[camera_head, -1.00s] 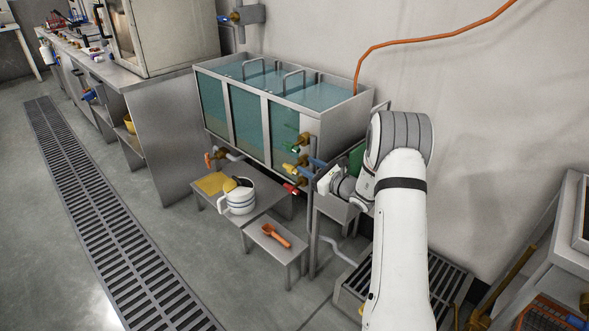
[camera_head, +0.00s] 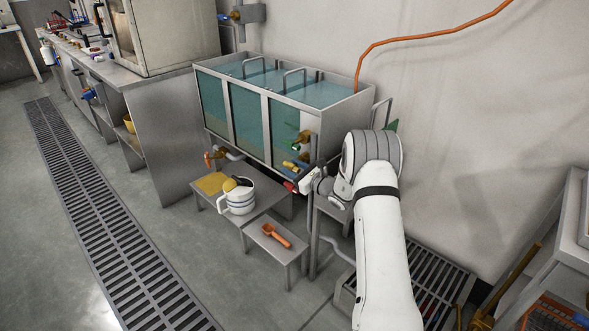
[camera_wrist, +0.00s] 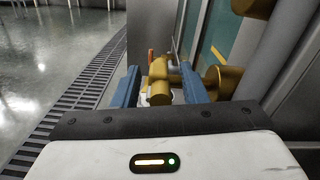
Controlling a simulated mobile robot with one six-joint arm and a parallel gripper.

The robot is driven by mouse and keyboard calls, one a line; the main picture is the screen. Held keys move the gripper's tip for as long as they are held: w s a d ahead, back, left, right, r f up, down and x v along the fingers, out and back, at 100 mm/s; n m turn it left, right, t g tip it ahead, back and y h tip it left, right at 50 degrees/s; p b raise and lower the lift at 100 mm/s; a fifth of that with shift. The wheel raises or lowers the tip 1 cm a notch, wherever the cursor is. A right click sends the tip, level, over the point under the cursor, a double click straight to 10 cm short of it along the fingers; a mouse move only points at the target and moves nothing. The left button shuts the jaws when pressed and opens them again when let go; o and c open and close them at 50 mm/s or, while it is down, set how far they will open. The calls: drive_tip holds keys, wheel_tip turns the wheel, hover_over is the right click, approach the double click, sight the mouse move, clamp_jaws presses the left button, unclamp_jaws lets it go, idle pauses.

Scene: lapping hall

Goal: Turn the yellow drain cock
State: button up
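The yellow drain cock (camera_head: 289,164) sits low at the near right corner of the glass-fronted tank, between a green cock (camera_head: 301,138) above and a red cock (camera_head: 290,186) below. In the wrist view its yellow handle (camera_wrist: 159,84) lies between the two blue fingers of my gripper (camera_wrist: 160,80). A gap shows on each side of the handle, so my gripper is open around it. In the head view my gripper (camera_head: 300,163) is at the cock and partly covers it.
The tank (camera_head: 288,98) stands against the wall. A floor drain grate (camera_head: 100,225) runs along the left. An upright pipe (camera_head: 314,225) stands close to the cocks.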

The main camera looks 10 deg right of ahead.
drive_tip(key=shift+c, duration=0.5)
clamp_jaws()
drive_tip(key=shift+r, duration=0.1)
drive_tip(key=shift+r+g+h+p, duration=0.2)
drive_tip(key=shift+g+h+p, duration=0.25)
drive_tip(key=shift+p, duration=0.4)
drive_tip(key=g+p, duration=0.1)
drive_tip(key=p, duration=0.1)
drive_tip(key=g+h+p, duration=0.1)
drive_tip(key=shift+r+g+h+p, duration=0.25)
drive_tip(key=shift+p, duration=0.15)
drive_tip(key=g+h+p, duration=0.1)
drive_tip(key=g+p, duration=0.1)
drive_tip(key=p, duration=0.2)
drive_tip(key=shift+w, duration=0.1)
drive_tip(key=shift+f+g+h+p, duration=0.1)
drive_tip(key=shift+g+h+p, duration=0.35)
drive_tip(key=shift+p, duration=0.8)
drive_tip(key=shift+f+h, duration=0.15)
drive_tip(key=shift+h, duration=0.1)
